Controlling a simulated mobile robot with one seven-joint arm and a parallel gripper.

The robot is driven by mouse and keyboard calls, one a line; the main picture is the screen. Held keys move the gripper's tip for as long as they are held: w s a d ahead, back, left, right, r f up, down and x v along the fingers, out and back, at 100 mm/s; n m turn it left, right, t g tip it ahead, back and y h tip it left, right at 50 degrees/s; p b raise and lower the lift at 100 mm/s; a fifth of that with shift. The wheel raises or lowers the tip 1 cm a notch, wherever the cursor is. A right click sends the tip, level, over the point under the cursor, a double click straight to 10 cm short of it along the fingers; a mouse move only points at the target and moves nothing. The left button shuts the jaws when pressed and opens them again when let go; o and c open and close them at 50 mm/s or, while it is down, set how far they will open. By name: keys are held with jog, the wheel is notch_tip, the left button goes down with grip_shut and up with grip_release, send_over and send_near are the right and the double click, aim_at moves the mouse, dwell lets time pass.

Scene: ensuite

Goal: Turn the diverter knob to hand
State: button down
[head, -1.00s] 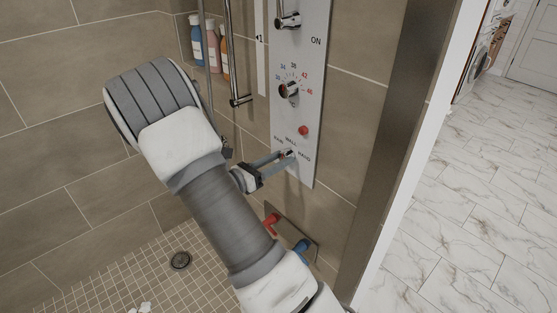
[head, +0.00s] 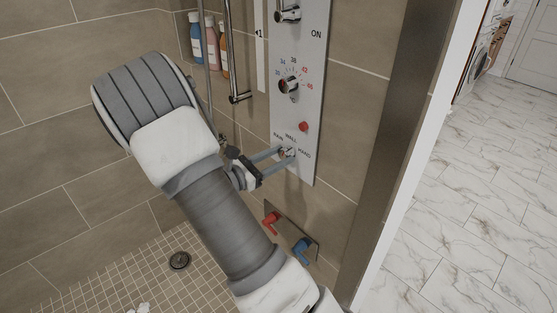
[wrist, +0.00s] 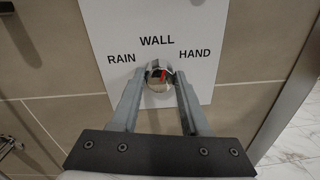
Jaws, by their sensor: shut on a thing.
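The diverter knob (wrist: 157,82) is a small chrome knob with a red mark, low on the white shower panel (wrist: 205,22). The labels RAIN, WALL and HAND are printed around it, left, top and right. In the wrist view the red mark points up, close to WALL and leaning slightly right. My gripper (wrist: 160,88) has one finger on each side of the knob and is shut on it. In the head view my gripper (head: 284,154) reaches the panel from the left, and its fingertips hide most of the knob.
Above the diverter are a red button (head: 303,127) and the temperature knob (head: 289,86). Below are a red lever (head: 271,221) and a blue lever (head: 302,246). Bottles (head: 210,42) stand in the corner. A dark vertical frame (head: 390,150) edges the shower at right.

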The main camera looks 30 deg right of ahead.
jog(key=m+b, duration=0.2)
jog(key=m, duration=0.2)
jog(key=shift+f+b, duration=0.2)
jog(key=shift+b, duration=0.2)
jog(key=shift+s+r+m+b, duration=0.1)
jog(key=shift+m+b, duration=1.05)
jog(key=shift+m, duration=0.65)
jog(key=shift+c, duration=1.9)
grip_release()
jog(key=shift+r, duration=0.1)
jog(key=s+a+p, duration=0.2)
jog(key=a, duration=1.5)
jog(key=shift+a+r, duration=0.15)
jog(key=shift+r, duration=0.1)
